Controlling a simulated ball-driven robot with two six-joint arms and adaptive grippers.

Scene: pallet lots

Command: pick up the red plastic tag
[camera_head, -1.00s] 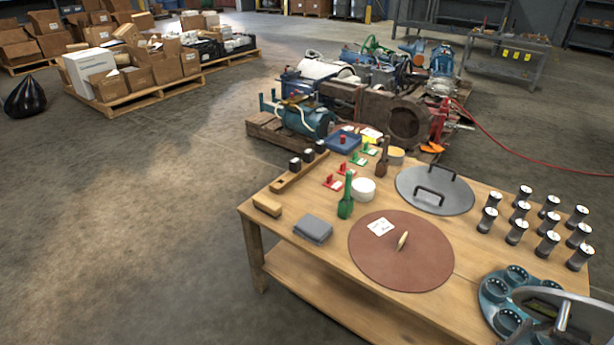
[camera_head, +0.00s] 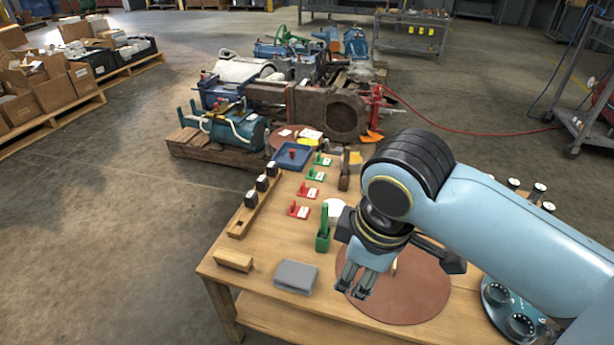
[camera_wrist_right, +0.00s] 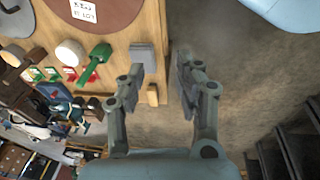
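Two red plastic tags with white labels lie on the wooden table: one at the near end of the row (camera_head: 297,210) and one just beyond it (camera_head: 306,193). They show small at the left of the right wrist view, where I cannot make out their detail. My right gripper (camera_head: 354,282) is above the round brown mat (camera_head: 415,295), to the right of and nearer than the tags. In the right wrist view its fingers (camera_wrist_right: 162,85) stand apart with nothing between them. My left gripper is not in view.
Two green tags (camera_head: 316,174) continue the row. A green holder (camera_head: 323,239), a white round piece partly hidden by my arm, a grey block (camera_head: 296,277) and a wooden rack (camera_head: 246,220) stand nearby. A blue tray (camera_head: 279,162) lies behind. Bare table lies left of the tags.

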